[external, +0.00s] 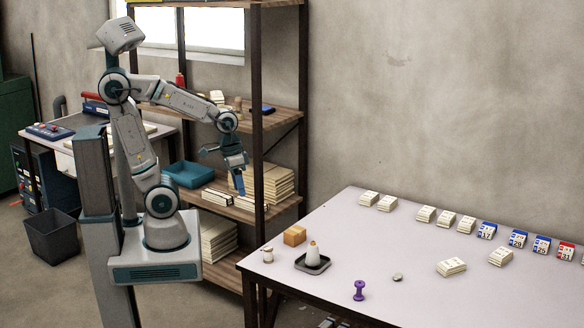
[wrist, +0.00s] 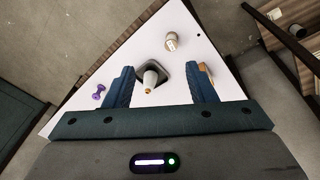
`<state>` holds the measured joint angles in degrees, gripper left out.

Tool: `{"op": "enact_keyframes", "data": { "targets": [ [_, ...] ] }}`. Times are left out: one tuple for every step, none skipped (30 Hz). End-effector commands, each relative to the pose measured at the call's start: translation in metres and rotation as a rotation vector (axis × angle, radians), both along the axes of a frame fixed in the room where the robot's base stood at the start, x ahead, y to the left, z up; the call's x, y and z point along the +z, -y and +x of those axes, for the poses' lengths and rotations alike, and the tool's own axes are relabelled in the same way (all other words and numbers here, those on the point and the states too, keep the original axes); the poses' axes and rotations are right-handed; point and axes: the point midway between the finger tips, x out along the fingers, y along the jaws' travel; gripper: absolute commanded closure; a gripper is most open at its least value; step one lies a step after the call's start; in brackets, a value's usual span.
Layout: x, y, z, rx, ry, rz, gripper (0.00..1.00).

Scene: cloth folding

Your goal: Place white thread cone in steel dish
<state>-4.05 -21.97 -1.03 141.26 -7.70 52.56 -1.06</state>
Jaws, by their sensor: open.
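The white thread cone (external: 313,255) stands upright in a dark grey square dish (external: 324,268) near the table's front left. This dark dish is the only dish I can make out; I cannot tell if it is steel. In the wrist view the cone (wrist: 150,78) and the dish (wrist: 164,67) appear between my fingers, beyond them. My gripper (external: 240,190) is open and empty, above and left of the table, well apart from the cone. In the wrist view its two blue fingers (wrist: 165,69) are spread wide.
Around the dish are a small pale jar (external: 267,254), an orange-brown block (external: 295,235), a purple spool (external: 359,290) and a small silvery disc (external: 397,277). Cream stacks (external: 451,267) and date cards (external: 518,239) lie farther right. A wooden shelf (external: 284,120) stands behind my gripper.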

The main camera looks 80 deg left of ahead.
Motion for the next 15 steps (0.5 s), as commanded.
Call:
{"op": "enact_keyframes", "data": {
  "targets": [
    [0.005, -0.002, -0.005, -0.043, 0.036, 0.034, 0.49],
    [0.007, -0.003, -0.007, -0.064, 0.053, 0.052, 0.49],
    [0.01, -0.005, -0.009, -0.09, 0.071, 0.074, 0.49],
    [0.011, -0.006, -0.01, -0.106, 0.081, 0.088, 0.49],
    [0.013, -0.007, -0.012, -0.118, 0.09, 0.098, 0.49],
    [0.014, -0.008, -0.013, -0.131, 0.098, 0.109, 0.49],
    [0.014, -0.009, -0.014, -0.137, 0.103, 0.116, 0.49],
    [0.015, -0.009, -0.014, -0.142, 0.106, 0.119, 0.49],
    [0.015, -0.009, -0.014, -0.146, 0.109, 0.123, 0.49],
    [0.015, -0.009, -0.014, -0.147, 0.109, 0.123, 0.49],
    [0.015, -0.009, -0.014, -0.146, 0.11, 0.124, 0.49],
    [0.015, -0.009, -0.014, -0.147, 0.109, 0.123, 0.49],
    [0.015, -0.009, -0.014, -0.146, 0.109, 0.123, 0.49],
    [0.015, -0.009, -0.014, -0.146, 0.109, 0.123, 0.49],
    [0.015, -0.009, -0.014, -0.146, 0.108, 0.123, 0.49]
  ]
}}
